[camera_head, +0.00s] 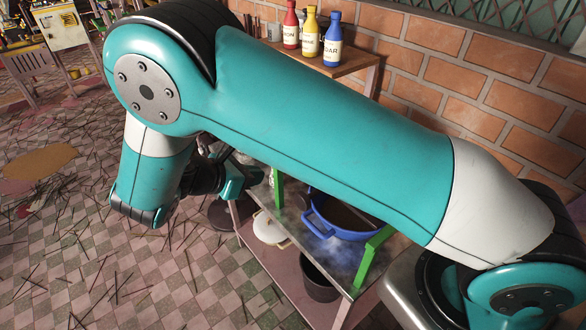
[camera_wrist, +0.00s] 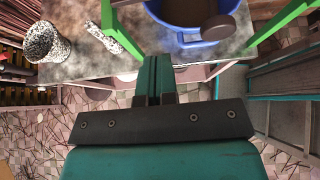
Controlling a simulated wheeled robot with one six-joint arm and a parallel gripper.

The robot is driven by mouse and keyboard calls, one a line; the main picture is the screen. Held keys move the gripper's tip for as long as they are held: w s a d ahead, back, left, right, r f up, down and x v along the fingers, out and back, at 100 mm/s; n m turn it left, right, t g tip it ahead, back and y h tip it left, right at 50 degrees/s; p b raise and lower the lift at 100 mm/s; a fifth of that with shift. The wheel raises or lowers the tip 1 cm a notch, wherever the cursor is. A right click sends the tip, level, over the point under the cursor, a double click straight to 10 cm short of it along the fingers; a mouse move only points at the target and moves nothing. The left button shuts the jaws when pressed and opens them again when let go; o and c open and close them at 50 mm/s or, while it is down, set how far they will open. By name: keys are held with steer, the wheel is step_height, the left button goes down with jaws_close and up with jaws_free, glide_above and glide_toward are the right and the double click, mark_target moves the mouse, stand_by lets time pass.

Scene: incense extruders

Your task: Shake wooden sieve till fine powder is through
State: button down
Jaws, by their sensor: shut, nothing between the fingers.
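A blue pot (camera_head: 318,220) with brown contents stands on the grey, dusty table, partly hidden behind my arm. It also shows at the top of the wrist view (camera_wrist: 183,43), with a dark brown round piece (camera_wrist: 221,27) over its near right edge. I cannot make out a wooden sieve for certain, nor any powder falling. My gripper (camera_wrist: 155,62) is shut and empty, its fingers together near the front edge of the table, apart from the pot. In the head view my gripper (camera_head: 240,178) is left of the pot, partly hidden by my arm.
Green posts (camera_head: 372,262) stand on either side of the pot. A speckled cup (camera_wrist: 43,42) and a speckled rod-like piece (camera_wrist: 108,28) are on the table (camera_wrist: 75,65) to the left. Bottles (camera_head: 311,35) stand on a shelf behind. Sticks litter the tiled floor.

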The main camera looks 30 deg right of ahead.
steer(key=shift+s+a+f, duration=0.15)
steer(key=shift+a+f, duration=0.05)
steer(key=shift+a, duration=0.2)
steer(key=d+r+p+x, duration=0.1)
steer(key=r+p+x, duration=0.1)
steer(key=p+x, duration=0.5)
steer(key=x, duration=0.6)
steer(key=shift+d, duration=0.35)
steer(key=shift+w+f, duration=0.1)
steer(key=shift+w, duration=0.15)
